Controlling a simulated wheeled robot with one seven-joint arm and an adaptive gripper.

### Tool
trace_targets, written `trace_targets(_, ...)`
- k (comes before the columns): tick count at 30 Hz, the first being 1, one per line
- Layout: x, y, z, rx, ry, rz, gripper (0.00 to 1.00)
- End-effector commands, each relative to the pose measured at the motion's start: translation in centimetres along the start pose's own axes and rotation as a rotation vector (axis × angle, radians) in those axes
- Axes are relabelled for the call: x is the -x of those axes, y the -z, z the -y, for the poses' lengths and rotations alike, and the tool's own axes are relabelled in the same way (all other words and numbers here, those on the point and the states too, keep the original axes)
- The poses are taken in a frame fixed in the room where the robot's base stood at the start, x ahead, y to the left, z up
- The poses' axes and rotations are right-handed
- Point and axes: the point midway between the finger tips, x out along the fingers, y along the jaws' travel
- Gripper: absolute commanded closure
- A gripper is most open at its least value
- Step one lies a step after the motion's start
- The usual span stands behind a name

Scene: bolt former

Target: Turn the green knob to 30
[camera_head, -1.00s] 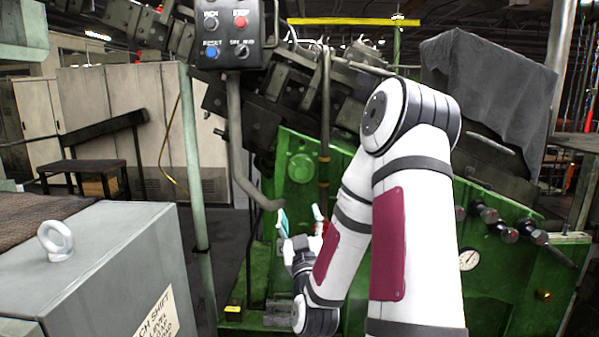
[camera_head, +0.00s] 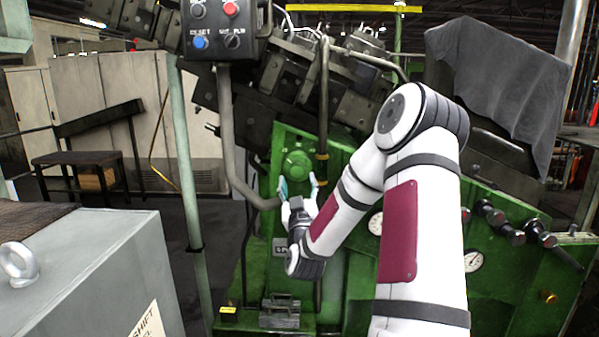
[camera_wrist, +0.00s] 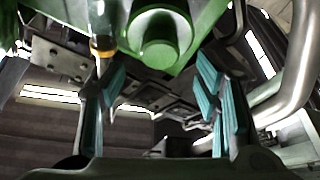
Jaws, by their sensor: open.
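The green knob (camera_head: 296,165) is a round dial on the green machine's upright panel, left of my arm in the head view. In the wrist view the green knob (camera_wrist: 160,38) shows at the top centre, beyond the fingers. My gripper (camera_head: 298,188) is open and empty, just below the knob in the head view, with its fingers pointing up towards it. In the wrist view the teal-padded fingers of my gripper (camera_wrist: 163,85) stand wide apart and do not touch the knob. I cannot read any scale or number around the knob.
A grey pipe (camera_head: 229,140) bends down left of the knob. A brass-banded vertical pipe (camera_head: 323,110) runs close on its right. A control box (camera_head: 217,30) hangs above left. A grey cabinet (camera_head: 95,265) stands at the front left. Gauges and black knobs (camera_head: 511,232) are on the right.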

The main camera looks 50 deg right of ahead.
Motion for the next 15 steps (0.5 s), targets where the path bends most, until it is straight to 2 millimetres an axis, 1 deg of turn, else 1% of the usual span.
trace_targets(1,-0.9,0.0,-0.1,-0.002,-0.002,0.0,0.43)
trace_targets(3,-2.0,0.1,-0.2,-0.001,-0.003,-0.001,0.43)
trace_targets(6,-3.3,0.0,-0.1,-0.002,-0.001,0.0,0.43)
trace_targets(9,-4.1,0.0,0.0,-0.001,-0.001,0.0,0.43)
trace_targets(15,-4.7,0.0,0.0,0.001,0.0,0.0,0.43)
